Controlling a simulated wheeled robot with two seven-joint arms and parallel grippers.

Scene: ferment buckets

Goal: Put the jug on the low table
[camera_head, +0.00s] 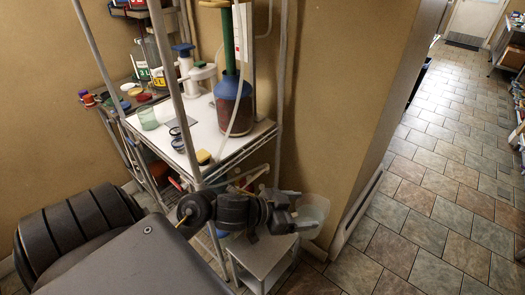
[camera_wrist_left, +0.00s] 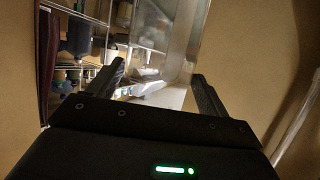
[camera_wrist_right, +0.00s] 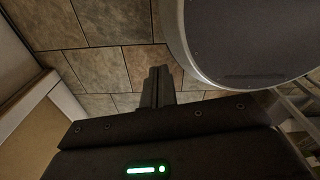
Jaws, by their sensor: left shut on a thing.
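The jug (camera_head: 314,212) is a clear, pale container at the end of my left arm in the head view. My left gripper (camera_head: 290,214) is shut on it. In the left wrist view my left gripper's fingers (camera_wrist_left: 160,86) stand apart with the see-through jug (camera_wrist_left: 178,45) between them. The low table (camera_head: 262,257) is a small light-grey stand, partly hidden under my left arm. The jug shows to the upper right of its top; I cannot tell its height above it. My right gripper (camera_wrist_right: 158,88) shows only in the right wrist view, shut and empty, above floor tiles.
A wire shelf unit (camera_head: 215,140) holds a large blue and dark-red vessel (camera_head: 234,103), a green cup (camera_head: 148,118) and other items. A tan wall (camera_head: 340,90) stands behind the jug. The tiled floor (camera_head: 430,200) at right is clear.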

